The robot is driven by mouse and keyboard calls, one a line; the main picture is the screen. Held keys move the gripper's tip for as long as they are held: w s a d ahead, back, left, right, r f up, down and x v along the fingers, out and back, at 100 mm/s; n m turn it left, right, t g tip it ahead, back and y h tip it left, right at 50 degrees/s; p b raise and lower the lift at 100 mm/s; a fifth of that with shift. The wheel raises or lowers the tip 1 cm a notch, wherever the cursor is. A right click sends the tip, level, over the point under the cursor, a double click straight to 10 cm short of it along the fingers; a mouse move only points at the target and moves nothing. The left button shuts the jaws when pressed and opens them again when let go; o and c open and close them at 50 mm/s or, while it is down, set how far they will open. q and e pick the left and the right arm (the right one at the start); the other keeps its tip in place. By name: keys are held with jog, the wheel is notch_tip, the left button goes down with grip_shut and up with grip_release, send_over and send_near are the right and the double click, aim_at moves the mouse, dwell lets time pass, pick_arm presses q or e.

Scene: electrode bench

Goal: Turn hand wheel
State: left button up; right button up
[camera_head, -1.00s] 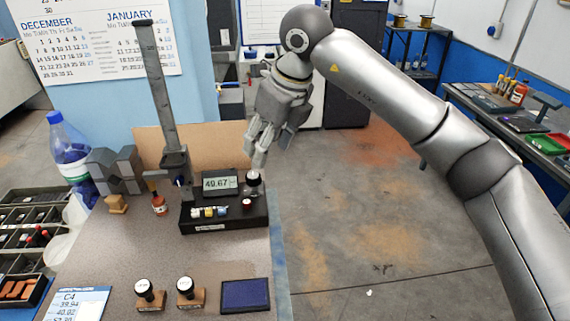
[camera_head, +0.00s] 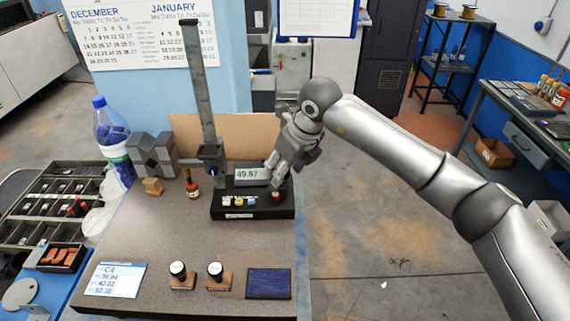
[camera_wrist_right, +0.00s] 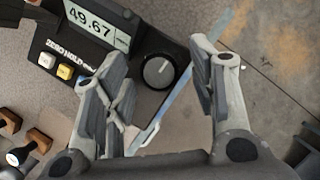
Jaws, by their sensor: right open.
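The hand wheel is a round dark knob with a grey face (camera_wrist_right: 158,72). It sits on the black gauge box (camera_head: 228,211), beside its display, which reads 49.67 (camera_head: 251,174). In the head view my right gripper (camera_head: 272,184) is over the right end of the box and hides the wheel. In the right wrist view my right gripper (camera_wrist_right: 158,58) is open. Its fingers are on either side of the wheel, with visible gaps, and I see no contact. My left gripper is in neither view.
A tall grey column (camera_head: 197,85) rises behind the box. Two stamps (camera_head: 182,277) (camera_head: 216,277) and a blue ink pad (camera_head: 269,283) lie at the front. The bench top between is clear.

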jog(key=shift+c, duration=0.2)
jog(key=c, duration=1)
jog(key=shift+o, duration=0.2)
jog(key=shift+f+m+b, duration=0.15)
jog(key=shift+m+b, duration=0.35)
jog(key=shift+b, duration=0.4)
jog(key=m+h+b, duration=0.1)
jog(key=m+b, duration=0.2)
jog(key=m+h+b, duration=0.1)
jog(key=m+b, duration=0.1)
jog(key=b, duration=0.2)
jog(key=m+t+h+b, duration=0.1)
jog(key=m+b, duration=0.2)
jog(key=shift+s+a+m+h+b, duration=0.1)
jog(key=shift+a+m+h+b, duration=0.3)
jog(key=shift+m+h+b, duration=0.3)
jog(key=shift+m+b, duration=0.6)
jog(key=shift+r+m+h+b, duration=0.2)
jog(key=shift+m+h+b, duration=0.2)
jog(key=shift+m, duration=0.8)
jog(key=o, duration=1)
